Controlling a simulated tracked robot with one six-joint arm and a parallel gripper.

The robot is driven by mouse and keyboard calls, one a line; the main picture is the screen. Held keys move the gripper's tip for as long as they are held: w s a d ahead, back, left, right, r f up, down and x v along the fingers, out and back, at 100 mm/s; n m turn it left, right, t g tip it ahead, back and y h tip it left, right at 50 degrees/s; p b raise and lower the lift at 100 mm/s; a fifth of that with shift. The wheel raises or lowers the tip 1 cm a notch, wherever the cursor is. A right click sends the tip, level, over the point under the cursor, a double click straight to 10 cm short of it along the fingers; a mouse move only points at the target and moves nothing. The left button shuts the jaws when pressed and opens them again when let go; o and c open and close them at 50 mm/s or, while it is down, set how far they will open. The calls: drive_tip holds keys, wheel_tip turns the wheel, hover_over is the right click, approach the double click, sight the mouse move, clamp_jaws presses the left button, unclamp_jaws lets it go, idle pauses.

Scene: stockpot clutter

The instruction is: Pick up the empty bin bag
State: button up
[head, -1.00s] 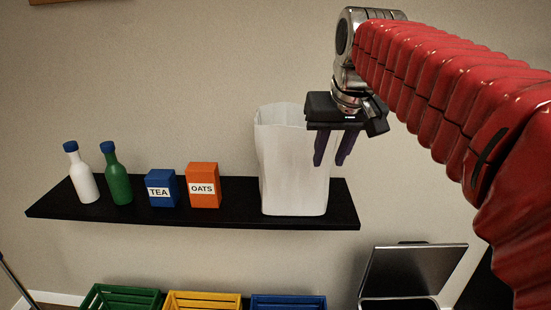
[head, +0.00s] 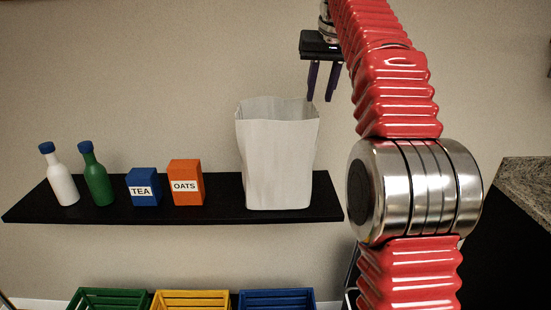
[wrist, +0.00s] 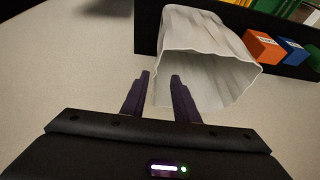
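The empty bin bag (head: 277,160) is white and stands upright on the right end of the black shelf, its mouth open at the top. In the wrist view the bag (wrist: 205,35) shows its open mouth towards me. My gripper (head: 320,99) points down at the bag's upper right rim, with its two dark purple fingers apart. In the wrist view my gripper (wrist: 161,75) has one finger overlapping the bag's mouth and the other just outside its left edge. Nothing is held.
The black shelf (head: 100,209) also carries a white bottle (head: 62,180), a green bottle (head: 97,178), a blue TEA box (head: 144,183) and an orange OATS box (head: 186,182). Green, yellow and blue crates (head: 277,299) stand below. A counter (head: 525,190) is at the right.

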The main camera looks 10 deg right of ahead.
sight(318, 113)
drive_tip(key=shift+w+d+f, duration=0.15)
drive_tip(key=shift+w+d, duration=0.65)
drive_tip(key=shift+w, duration=0.2)
drive_tip(key=x, duration=0.8)
drive_tip(key=shift+f, duration=0.2)
drive_tip(key=shift+w+f, duration=0.1)
drive_tip(key=shift+f, duration=0.1)
drive_tip(key=shift+w+x, duration=0.25)
drive_tip(key=shift+x, duration=2.25)
drive_tip(key=shift+f, duration=0.1)
drive_tip(key=shift+c, duration=0.7)
